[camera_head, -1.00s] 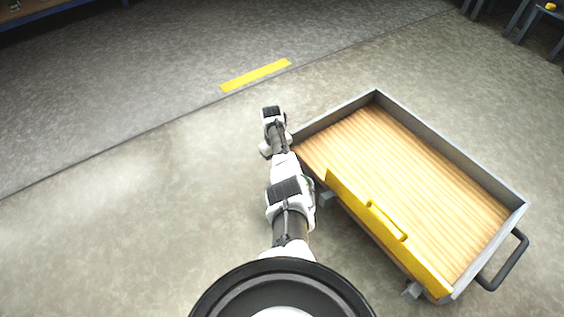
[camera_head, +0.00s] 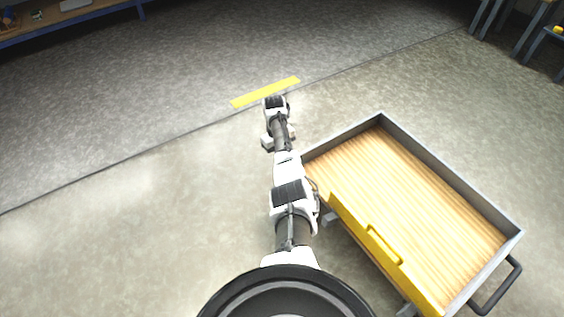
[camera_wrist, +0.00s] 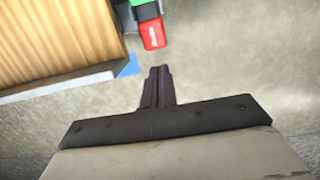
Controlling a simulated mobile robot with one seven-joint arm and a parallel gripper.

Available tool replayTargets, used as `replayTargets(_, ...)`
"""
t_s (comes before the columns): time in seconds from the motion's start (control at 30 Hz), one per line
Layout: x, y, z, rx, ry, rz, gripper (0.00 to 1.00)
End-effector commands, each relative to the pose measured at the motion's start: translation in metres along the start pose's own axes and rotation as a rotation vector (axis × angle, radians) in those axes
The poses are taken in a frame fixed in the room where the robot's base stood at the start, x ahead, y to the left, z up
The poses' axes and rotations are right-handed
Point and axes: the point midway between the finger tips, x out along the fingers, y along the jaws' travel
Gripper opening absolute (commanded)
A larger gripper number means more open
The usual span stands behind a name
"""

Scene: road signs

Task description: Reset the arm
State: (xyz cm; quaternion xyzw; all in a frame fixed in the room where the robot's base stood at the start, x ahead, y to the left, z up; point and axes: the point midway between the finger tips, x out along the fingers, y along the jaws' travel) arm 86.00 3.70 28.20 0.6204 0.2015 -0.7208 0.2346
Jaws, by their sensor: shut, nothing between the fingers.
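My gripper (camera_wrist: 157,86) shows in the wrist view with its two dark fingers together and nothing between them. It points over bare floor, beside the wooden-floored cart. In the head view my arm stretches forward along the left side of the cart; the fingers cannot be made out there.
The grey-rimmed cart (camera_head: 462,180) has a yellow panel along its near left side and a black handle (camera_head: 497,288). A red and green item (camera_wrist: 152,32) and a blue patch (camera_wrist: 128,67) lie near the cart edge in the wrist view. A yellow floor strip (camera_head: 265,92) lies ahead; left floor is clear.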

Motion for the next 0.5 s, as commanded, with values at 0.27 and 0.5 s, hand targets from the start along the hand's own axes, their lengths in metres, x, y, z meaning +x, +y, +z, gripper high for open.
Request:
replayTargets(0.27,-0.0087,-0.0001,-0.0008,0.000,0.000,0.000,0.00)
replayTargets(0.5,-0.0084,0.0000,-0.0007,0.000,0.000,0.000,0.00)
